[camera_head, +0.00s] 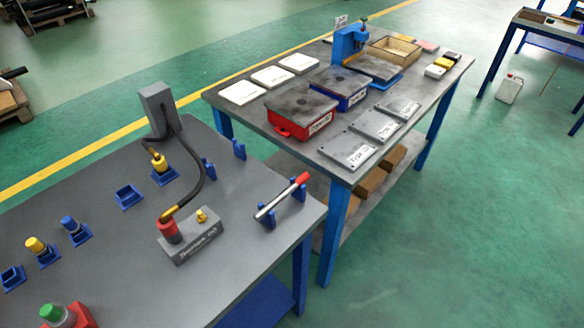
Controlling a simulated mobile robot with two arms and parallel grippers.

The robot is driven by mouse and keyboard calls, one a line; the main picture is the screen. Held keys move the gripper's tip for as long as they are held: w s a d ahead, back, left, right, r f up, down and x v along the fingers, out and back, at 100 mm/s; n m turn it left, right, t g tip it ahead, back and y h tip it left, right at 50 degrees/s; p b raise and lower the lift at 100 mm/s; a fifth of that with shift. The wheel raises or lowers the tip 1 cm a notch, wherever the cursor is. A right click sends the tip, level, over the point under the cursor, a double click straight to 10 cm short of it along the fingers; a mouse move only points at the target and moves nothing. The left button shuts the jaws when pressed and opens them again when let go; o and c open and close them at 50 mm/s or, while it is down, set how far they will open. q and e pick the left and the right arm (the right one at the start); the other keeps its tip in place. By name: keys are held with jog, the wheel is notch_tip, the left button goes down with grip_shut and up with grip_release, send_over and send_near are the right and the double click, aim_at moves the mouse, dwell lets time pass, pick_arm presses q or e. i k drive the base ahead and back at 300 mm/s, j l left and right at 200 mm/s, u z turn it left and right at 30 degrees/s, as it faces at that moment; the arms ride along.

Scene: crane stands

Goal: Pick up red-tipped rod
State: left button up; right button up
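The red-tipped rod (282,196) is a thin pale bar with a red end at the upper right. It lies slanted across two blue holders (267,217) near the right edge of the grey table (225,283). The red tip points away toward the other table. Neither of my grippers shows in the head view, and nothing touches the rod apart from its holders.
Left of the rod stands a grey block (193,238) with a red-and-brass fitting and a black hose running to a grey post (158,110). Several blue sockets stand farther left. A second table (335,168) with boxes and plates is behind right.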

aim_at(302, 179)
jog(key=i+l+u, duration=0.1)
jog(key=u, duration=0.4)
jog(key=l+u, duration=0.1)
jog(key=u, duration=0.35)
jog(key=i+l+u, duration=0.1)
jog(key=u, duration=0.4)
jog(key=l+u, duration=0.25)
jog(key=l, duration=0.25)
jog(key=l+u, duration=0.3)
jog(key=l, duration=0.15)
jog(key=k+l+u, duration=0.1)
jog(key=l+u, duration=0.15)
jog(key=l, duration=0.2)
jog(key=k+l+u, duration=0.25)
jog(key=l, duration=0.2)
jog(key=i+l, duration=0.05)
jog(key=i, duration=0.05)
